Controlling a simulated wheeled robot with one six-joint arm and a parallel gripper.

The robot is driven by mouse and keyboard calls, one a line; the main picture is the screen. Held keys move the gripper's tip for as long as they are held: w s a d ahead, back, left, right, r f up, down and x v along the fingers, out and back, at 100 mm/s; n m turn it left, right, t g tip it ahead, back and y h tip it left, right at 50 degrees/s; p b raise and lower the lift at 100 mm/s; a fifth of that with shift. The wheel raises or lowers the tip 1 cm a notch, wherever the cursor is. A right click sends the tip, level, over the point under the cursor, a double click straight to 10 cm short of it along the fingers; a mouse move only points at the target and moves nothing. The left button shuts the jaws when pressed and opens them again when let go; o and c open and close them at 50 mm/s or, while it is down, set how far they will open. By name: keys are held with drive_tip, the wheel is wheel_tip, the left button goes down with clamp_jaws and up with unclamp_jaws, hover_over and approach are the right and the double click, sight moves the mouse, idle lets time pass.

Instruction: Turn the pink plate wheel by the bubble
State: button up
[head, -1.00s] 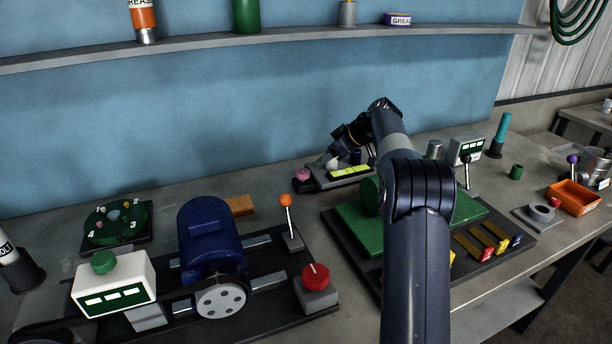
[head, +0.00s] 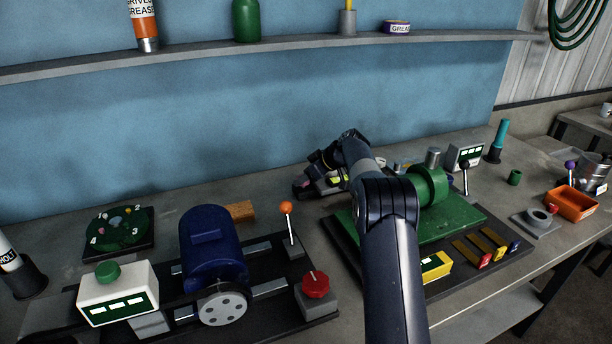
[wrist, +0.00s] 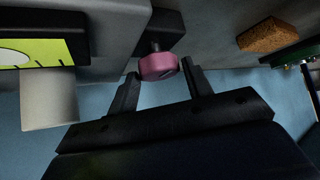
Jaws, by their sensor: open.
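The pink plate wheel (wrist: 158,67) sits on a short stem at the edge of a grey device (wrist: 105,20) in the wrist view. My gripper (wrist: 160,72) is open, with one finger on either side of the wheel; I cannot tell whether either touches it. The yellow-green bubble vial (wrist: 35,52) with dark marks is at the left of the wrist view.
A white cylinder (wrist: 48,99) stands close to my left finger in the wrist view. A brown block (wrist: 268,35) lies to the right. In the head view an orange-knobbed lever (head: 286,208) and a blue motor (head: 212,250) stand left of my arm.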

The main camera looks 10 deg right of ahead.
drive_tip(key=shift+c, duration=0.2)
drive_tip(key=c, duration=0.7)
drive_tip(key=shift+o, duration=0.2)
drive_tip(key=shift+f+m+t+h+b, duration=0.25)
drive_tip(key=shift+m+b, duration=0.35)
drive_tip(key=shift+b, duration=0.65)
drive_tip(key=shift+s+a+r+m+t+h+b, duration=0.15)
drive_tip(key=shift+r+m+t+h+b, duration=0.1)
drive_tip(key=shift+m+t+h+b, duration=0.6)
drive_tip(key=shift+g, duration=0.3)
drive_tip(key=o, duration=0.7)
drive_tip(key=shift+r+p, duration=0.1)
drive_tip(key=shift+p, duration=0.2)
